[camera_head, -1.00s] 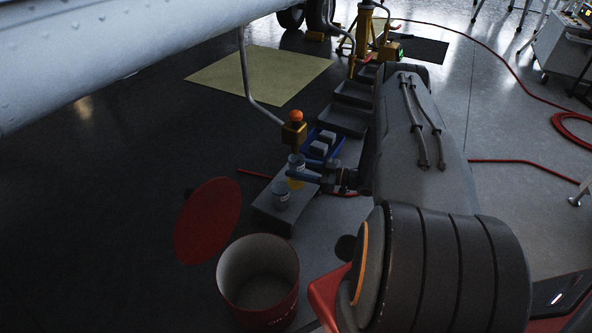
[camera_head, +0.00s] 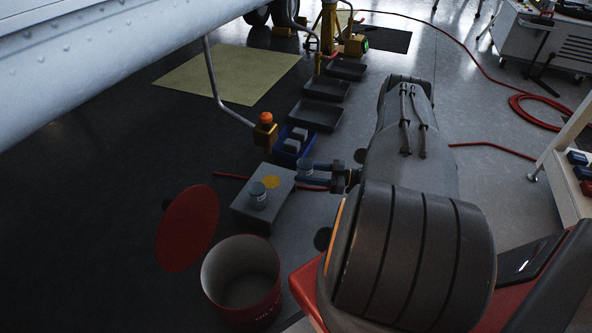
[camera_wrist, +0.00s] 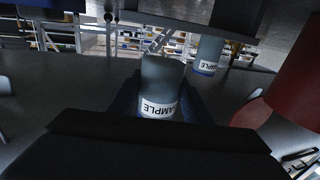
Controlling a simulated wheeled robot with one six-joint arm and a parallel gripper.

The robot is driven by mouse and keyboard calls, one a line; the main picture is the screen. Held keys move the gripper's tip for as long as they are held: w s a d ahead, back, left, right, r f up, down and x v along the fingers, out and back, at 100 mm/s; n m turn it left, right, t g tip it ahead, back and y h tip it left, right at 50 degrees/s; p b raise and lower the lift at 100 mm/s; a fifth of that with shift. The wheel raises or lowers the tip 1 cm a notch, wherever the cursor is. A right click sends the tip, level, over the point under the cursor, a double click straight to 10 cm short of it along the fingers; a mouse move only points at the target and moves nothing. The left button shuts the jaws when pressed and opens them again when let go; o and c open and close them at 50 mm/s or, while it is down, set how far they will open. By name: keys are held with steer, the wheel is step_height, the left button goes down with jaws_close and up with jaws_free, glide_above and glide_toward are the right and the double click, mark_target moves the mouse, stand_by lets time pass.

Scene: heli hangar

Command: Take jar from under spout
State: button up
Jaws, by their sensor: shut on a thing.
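My gripper (camera_head: 312,173) is shut on a blue-grey jar (camera_head: 305,167) beyond the right edge of a grey block (camera_head: 244,211). In the wrist view the held jar (camera_wrist: 163,78) sits between the fingers, with a white SAMPLE label. The yellow spout (camera_head: 265,134) with an orange knob hangs from a bent pipe, left of and apart from the held jar. A yellow spot (camera_head: 271,182) on the block is bare. A second jar (camera_head: 258,198) stands on the block; it also shows in the wrist view (camera_wrist: 208,56).
A blue bin (camera_head: 284,154) with pale blocks is behind the held jar, with dark trays (camera_head: 316,115) beyond. An open red bucket (camera_head: 262,303) and its red lid (camera_head: 187,230) are at the front left. A red hose (camera_head: 490,145) crosses the floor. The aircraft hull (camera_head: 110,45) overhangs upper left.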

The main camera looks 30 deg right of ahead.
steer(key=shift+p+v, duration=0.45)
steer(key=shift+v, duration=1.95)
